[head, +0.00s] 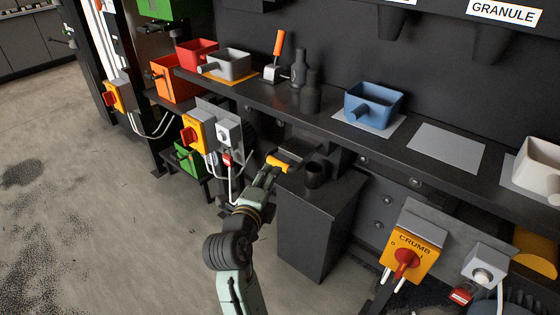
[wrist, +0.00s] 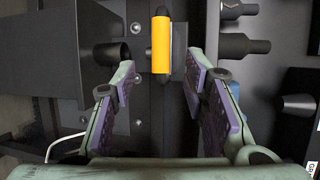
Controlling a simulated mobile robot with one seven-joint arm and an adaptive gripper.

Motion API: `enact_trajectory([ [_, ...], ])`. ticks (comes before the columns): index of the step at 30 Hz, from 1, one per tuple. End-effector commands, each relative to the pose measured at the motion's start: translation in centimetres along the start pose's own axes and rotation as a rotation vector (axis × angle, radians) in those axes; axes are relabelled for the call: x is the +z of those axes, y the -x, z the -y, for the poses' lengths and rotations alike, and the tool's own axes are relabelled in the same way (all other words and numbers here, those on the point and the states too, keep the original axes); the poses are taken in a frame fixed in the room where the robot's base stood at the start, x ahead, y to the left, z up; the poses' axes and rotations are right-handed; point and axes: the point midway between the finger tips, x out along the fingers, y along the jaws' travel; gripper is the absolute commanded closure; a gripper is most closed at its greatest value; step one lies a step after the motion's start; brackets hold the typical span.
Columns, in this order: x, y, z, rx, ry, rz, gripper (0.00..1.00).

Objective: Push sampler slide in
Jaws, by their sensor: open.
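The sampler slide shows as a yellow bar handle (head: 279,164) on the front of a dark fixture under the shelf, above a dark cabinet. In the wrist view the yellow handle (wrist: 161,46) stands upright in the picture, in front of a small grey plate. My gripper (head: 268,176) is close to the handle in the head view. In the wrist view my gripper (wrist: 160,78) is open and empty, with the handle between and just beyond its fingertips. I cannot tell whether a finger touches it. How far out the slide stands is unclear.
A black cup (head: 316,174) stands on the dark cabinet (head: 310,235) just right of the handle. The shelf above holds a grey scoop (head: 230,65), dark bottles (head: 300,70) and a blue scoop (head: 373,104). Switch boxes (head: 408,254) flank the cabinet. The floor at left is clear.

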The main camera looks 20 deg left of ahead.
Motion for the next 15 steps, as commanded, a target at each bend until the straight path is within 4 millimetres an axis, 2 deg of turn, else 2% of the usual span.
enact_trajectory([
  [9, 0.1, -6.0, 0.4, 0.0, 0.002, 0.0, 0.6],
  [15, 0.0, -8.5, 0.2, 0.0, 0.0, 0.001, 0.6],
])
